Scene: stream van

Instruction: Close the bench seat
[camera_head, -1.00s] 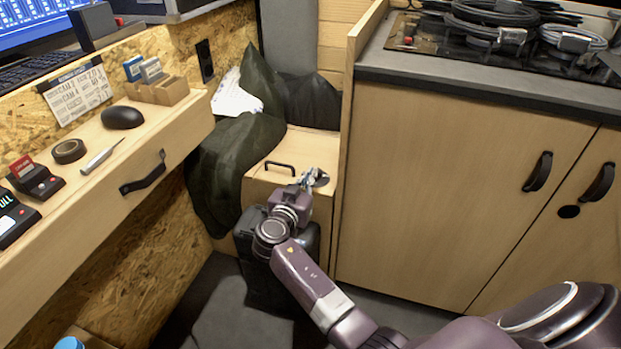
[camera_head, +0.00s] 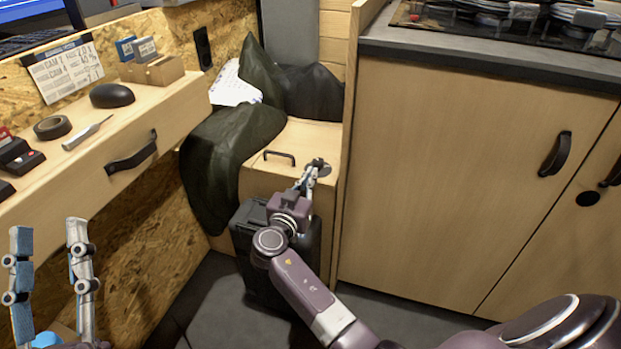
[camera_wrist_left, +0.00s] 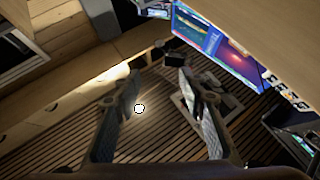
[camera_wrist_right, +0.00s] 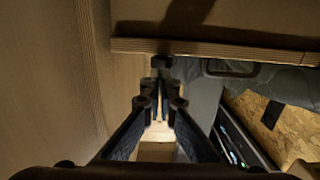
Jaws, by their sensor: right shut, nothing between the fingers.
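The bench seat (camera_head: 262,180) is a light wood box at the back centre of the head view, with a small black handle (camera_head: 280,154) at its top. Its lid looks level or nearly so; I cannot tell whether it is fully down. My right gripper (camera_head: 318,167) is shut and empty at the right front part of the bench top, right of the handle. In the right wrist view, a wooden edge (camera_wrist_right: 210,49) and the handle (camera_wrist_right: 230,70) lie just beyond its fingertips (camera_wrist_right: 160,85). My left gripper (camera_head: 48,235) is open and empty at lower left, far from the bench.
A dark green cloth (camera_head: 225,150) hangs over the bench's left side. A black case (camera_head: 265,240) stands on the floor before the bench, below my right arm. A wooden cabinet (camera_head: 450,170) closes off the right. A desk (camera_head: 150,110) with small items runs along the left.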

